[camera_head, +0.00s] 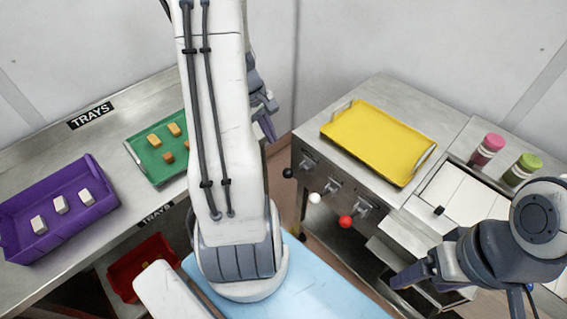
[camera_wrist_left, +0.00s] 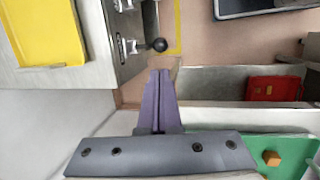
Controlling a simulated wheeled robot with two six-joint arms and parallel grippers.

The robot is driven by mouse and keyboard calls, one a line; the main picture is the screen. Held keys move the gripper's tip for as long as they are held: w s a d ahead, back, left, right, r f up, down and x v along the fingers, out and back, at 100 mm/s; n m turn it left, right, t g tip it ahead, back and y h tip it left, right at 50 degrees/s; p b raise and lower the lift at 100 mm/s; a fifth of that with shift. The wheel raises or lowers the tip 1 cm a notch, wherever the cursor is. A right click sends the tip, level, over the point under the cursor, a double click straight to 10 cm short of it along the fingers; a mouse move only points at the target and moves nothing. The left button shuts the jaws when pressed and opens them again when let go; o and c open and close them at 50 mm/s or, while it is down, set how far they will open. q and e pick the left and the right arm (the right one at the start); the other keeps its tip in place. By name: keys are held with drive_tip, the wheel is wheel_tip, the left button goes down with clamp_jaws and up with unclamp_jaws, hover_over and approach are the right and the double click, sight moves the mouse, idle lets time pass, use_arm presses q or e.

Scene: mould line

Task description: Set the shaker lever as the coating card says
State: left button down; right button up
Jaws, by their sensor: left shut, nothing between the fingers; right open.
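Several levers stick out of the front of the grey metal unit in the head view. They end in a black ball (camera_head: 288,173), a white ball (camera_head: 314,198) and a red ball (camera_head: 345,221). My left gripper (camera_head: 270,127) is shut and empty, behind and left of the black ball. In the left wrist view the shut fingertips (camera_wrist_left: 160,73) point at the black ball (camera_wrist_left: 159,45), apart from it in the picture. My right gripper (camera_head: 418,290) is open and empty at the lower right. I cannot make out a coating card.
An empty yellow tray (camera_head: 355,109) lies on the unit. Two jars, pink-capped (camera_head: 488,147) and green-capped (camera_head: 523,168), stand at right. A purple tray (camera_head: 93,224) and a green tray (camera_head: 141,148) with blocks lie on the left bench. A red bin (camera_head: 122,277) sits below.

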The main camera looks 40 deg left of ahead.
sight(286, 170)
use_arm(q)
drive_tip(key=x, duration=1.3)
drive_tip(key=shift+f+b, duration=0.2)
drive_tip(key=shift+b, duration=0.2)
use_arm(e)
drive_tip(key=shift+f, duration=0.4)
